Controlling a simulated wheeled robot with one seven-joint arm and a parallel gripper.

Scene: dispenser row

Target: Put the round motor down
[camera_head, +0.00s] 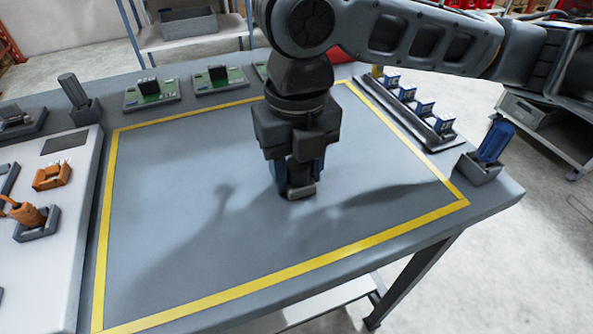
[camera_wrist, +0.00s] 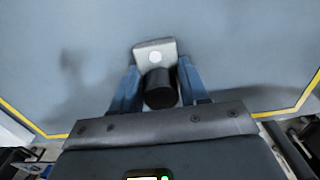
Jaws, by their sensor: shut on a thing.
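The round motor is a dark cylinder with a grey square flange, and it sits between the blue fingers of my gripper in the wrist view (camera_wrist: 160,88). In the head view the motor's grey flange (camera_head: 299,191) shows at the bottom of my gripper (camera_head: 298,178), which points down over the middle of the grey worktable (camera_head: 180,190). My gripper is shut on the motor. The flange is at or very near the table surface inside the yellow outline; I cannot tell if it touches. The gripper hides part of the motor.
The yellow-outlined area around my gripper is clear. Green circuit boards (camera_head: 150,93) stand along the back. A rack of blue-and-white items (camera_head: 424,110) and a blue item in a holder (camera_head: 493,143) are at right. A white panel with orange parts (camera_head: 50,177) is at left.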

